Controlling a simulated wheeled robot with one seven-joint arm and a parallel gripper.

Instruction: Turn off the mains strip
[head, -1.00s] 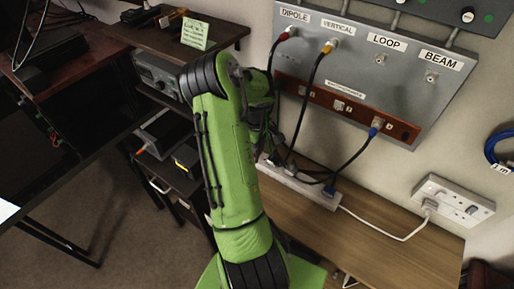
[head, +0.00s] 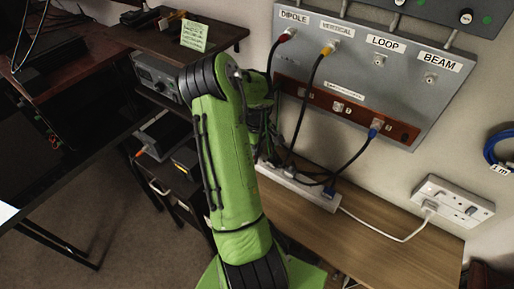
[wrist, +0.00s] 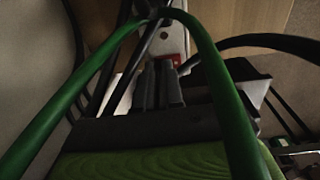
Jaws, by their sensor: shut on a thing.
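The white mains strip (head: 318,196) lies along the back of the wooden bench top, with black plugs and cables along it. Its left end is hidden behind my arm in the head view. In the wrist view the strip (wrist: 172,38) runs away from me, and a red switch (wrist: 175,59) shows at its near end. My gripper (wrist: 163,68) is shut, its dark fingers close together at the red switch and holding the strip there. The exact contact is hidden by the fingers. In the head view my gripper is mostly hidden behind my green arm.
A grey antenna panel (head: 405,100) with labelled sockets is above the bench. Black cables (head: 350,158) hang from it to the strip. A white lead (head: 385,234) runs to the wall socket (head: 452,200). The bench's right part (head: 400,250) is clear.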

